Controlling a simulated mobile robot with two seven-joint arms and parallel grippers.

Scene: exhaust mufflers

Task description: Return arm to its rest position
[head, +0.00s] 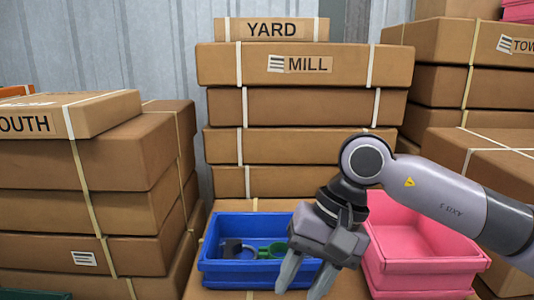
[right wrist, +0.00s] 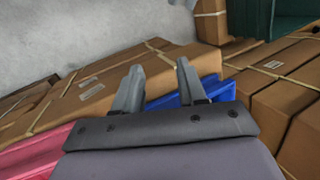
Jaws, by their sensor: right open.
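My right arm (head: 440,190) comes in from the right in the head view. Its right gripper (head: 303,285) points down in front of the blue bin's right side, with its two fingers apart and nothing between them. In the right wrist view the right gripper (right wrist: 157,78) also shows spread, empty fingers, with cardboard boxes beyond them. My left gripper is not in the head view.
A blue bin (head: 215,272) holds a green ring-like part (head: 277,249) and a dark part (head: 232,248). A pink bin (head: 425,281) stands to its right, partly behind my arm. Stacked cardboard boxes (head: 305,107) rise behind, with more stacks (head: 90,205) at left and right.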

